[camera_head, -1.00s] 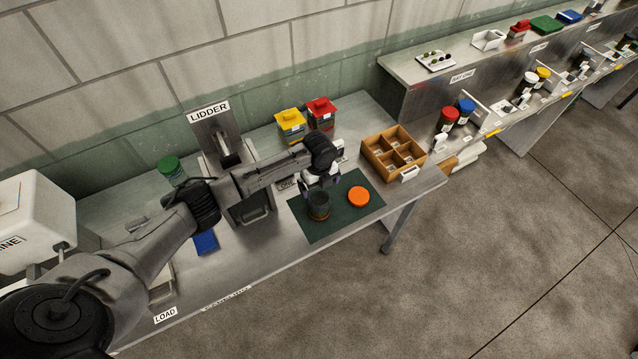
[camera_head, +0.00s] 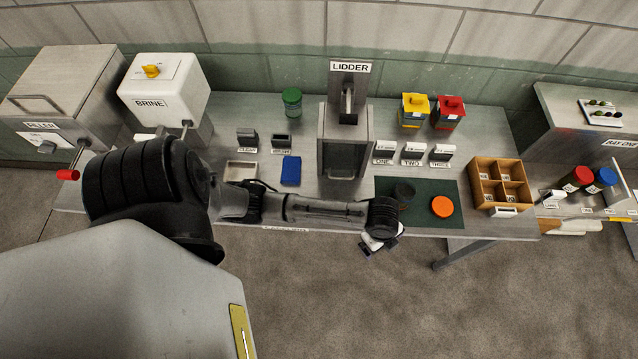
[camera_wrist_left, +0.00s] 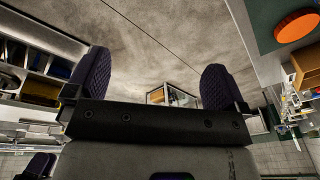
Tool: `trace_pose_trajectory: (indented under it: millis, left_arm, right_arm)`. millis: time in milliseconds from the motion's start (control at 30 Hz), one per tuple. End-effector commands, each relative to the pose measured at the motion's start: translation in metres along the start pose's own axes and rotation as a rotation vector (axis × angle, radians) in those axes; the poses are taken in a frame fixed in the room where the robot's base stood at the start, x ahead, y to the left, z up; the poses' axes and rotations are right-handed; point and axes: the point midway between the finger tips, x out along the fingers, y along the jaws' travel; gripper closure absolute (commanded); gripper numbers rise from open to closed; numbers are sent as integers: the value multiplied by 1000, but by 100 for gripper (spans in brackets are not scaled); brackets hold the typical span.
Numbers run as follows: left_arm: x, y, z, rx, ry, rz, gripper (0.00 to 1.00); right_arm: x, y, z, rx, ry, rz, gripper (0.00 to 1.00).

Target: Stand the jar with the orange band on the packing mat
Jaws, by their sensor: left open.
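A dark jar (camera_head: 404,191) stands upright on the left part of the dark green packing mat (camera_head: 425,186); no orange band can be made out on it from here. A round orange lid or lid-topped piece (camera_head: 442,207) sits on the mat to its right, apart from the jar; it also shows in the left wrist view (camera_wrist_left: 297,26). My left gripper (camera_head: 378,248) is open and empty, off the table's front edge, in front of the jar and clear of it. Its spread fingers show in the left wrist view (camera_wrist_left: 155,82). My right gripper is not seen.
The lidder (camera_head: 345,150) stands left of the mat, and a wooden divided crate (camera_head: 484,202) stands right of it. Yellow (camera_head: 414,110) and red (camera_head: 448,113) containers stand behind. A green-lidded jar (camera_head: 292,101) and blue pad (camera_head: 291,170) are farther left. Open floor lies in front.

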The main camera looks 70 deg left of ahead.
Motion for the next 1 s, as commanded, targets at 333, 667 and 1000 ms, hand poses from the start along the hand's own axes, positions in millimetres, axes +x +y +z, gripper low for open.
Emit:
trace_pose_trajectory:
  millis: [333,667,1000]
  left_arm:
    - [-60,119,25,-784,66,-132,0]
    - [-95,152,52,-1098,59,-211,0]
    - [-97,152,52,-1110,59,-213,0]
  right_arm:
    - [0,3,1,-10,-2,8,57]
    - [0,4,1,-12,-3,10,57]
    - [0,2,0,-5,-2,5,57]
